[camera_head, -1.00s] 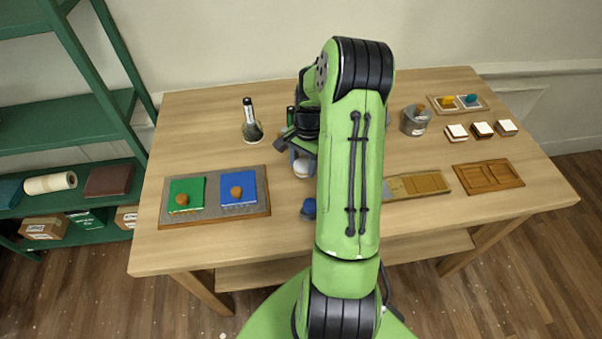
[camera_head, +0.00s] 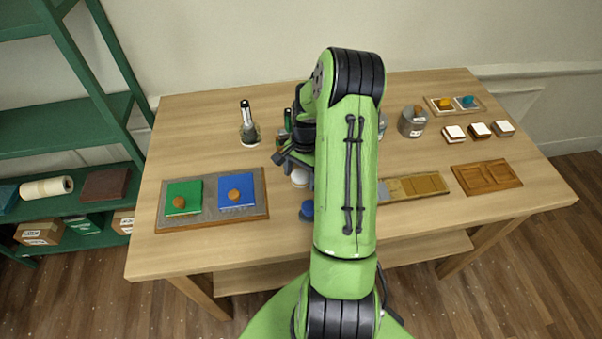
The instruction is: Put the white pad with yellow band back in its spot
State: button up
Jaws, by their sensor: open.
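A small round white piece (camera_head: 299,177) shows just below my gripper, left of my green arm. It may be the white pad, but no yellow band can be made out on it now. My gripper (camera_head: 296,168) is open, with its dark fingers around or just above this piece. I cannot tell whether they touch it. A blue round piece (camera_head: 307,210) stands just in front, partly hidden by my arm. My arm hides the middle of the table, and I cannot make out an empty spot for the pad.
A grey board (camera_head: 262,211) with green and blue blocks lies left. A dark-topped bottle (camera_head: 247,125) stands behind it. To the right are a wooden tray (camera_head: 487,178), a flat box (camera_head: 420,187), a grey canister (camera_head: 412,122) and several small blocks.

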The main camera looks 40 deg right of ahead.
aim_at(304, 171)
jog(key=a+r+n+h+p, duration=0.1)
jog(key=a+r+n+p, duration=0.2)
jog(key=r, duration=1.5)
jog(key=s+a+r+n+t+h+b, duration=0.1)
jog(key=s+a+r+n+t, duration=0.2)
jog(key=a+r, duration=0.55)
jog(key=s+a+r+n+t, duration=0.1)
jog(key=s+a+n+t, duration=0.1)
jog(key=s+a+n, duration=0.7)
jog(key=s+a, duration=0.2)
jog(key=s, duration=0.1)
jog(key=shift+s+a+n+t+y, duration=0.3)
jog(key=shift+a+n+t, duration=0.05)
jog(key=shift+n+t, duration=0.05)
jog(key=shift+r, duration=0.1)
